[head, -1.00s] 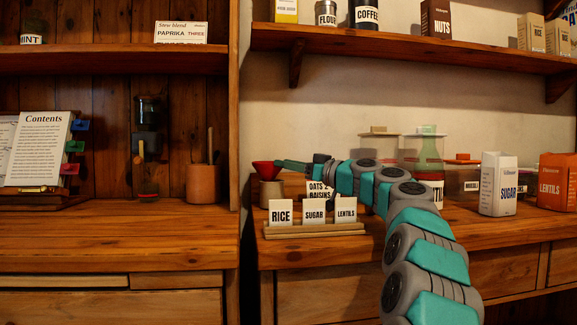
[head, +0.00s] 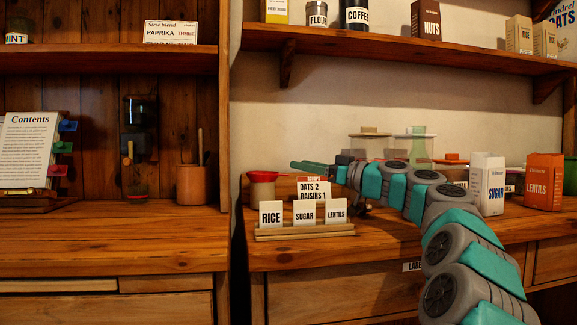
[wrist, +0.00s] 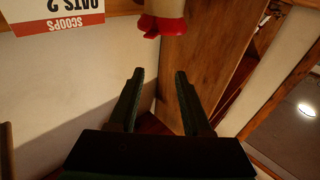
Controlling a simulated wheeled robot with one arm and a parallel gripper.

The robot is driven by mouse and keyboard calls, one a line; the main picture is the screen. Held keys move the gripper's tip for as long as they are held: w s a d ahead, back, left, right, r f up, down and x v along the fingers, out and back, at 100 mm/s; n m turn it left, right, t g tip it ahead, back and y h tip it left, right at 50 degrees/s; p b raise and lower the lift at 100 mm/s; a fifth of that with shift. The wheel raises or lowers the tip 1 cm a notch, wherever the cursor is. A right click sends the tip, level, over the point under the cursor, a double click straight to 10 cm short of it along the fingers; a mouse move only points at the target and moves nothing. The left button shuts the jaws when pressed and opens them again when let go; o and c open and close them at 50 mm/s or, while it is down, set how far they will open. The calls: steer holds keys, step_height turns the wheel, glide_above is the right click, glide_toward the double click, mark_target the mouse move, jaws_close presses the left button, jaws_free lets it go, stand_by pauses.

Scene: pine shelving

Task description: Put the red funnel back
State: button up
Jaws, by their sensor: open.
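The red funnel (head: 263,175) sits in the mouth of a pale container (head: 263,190) at the left end of the right counter. Only its rim shows above the container in the head view. In the wrist view, which looks upside down, the red funnel (wrist: 166,26) shows at the top edge against the pale container (wrist: 163,7). My gripper (head: 293,165) is just right of the funnel and slightly above its rim, apart from it. In the wrist view my gripper (wrist: 159,74) has its two fingers spread with nothing between them.
A card rack (head: 305,231) with rice, sugar and lentils cards stands in front of the container. A scoops card (head: 313,190) is just right of it. Clear jars (head: 367,147), a sugar packet (head: 487,185) and a lentils packet (head: 543,182) stand farther right. A wooden upright (head: 223,110) is at the left.

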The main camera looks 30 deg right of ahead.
steer(key=v, duration=0.3)
steer(key=shift+s+d, duration=0.15)
steer(key=shift+s, duration=0.1)
stand_by(0.4)
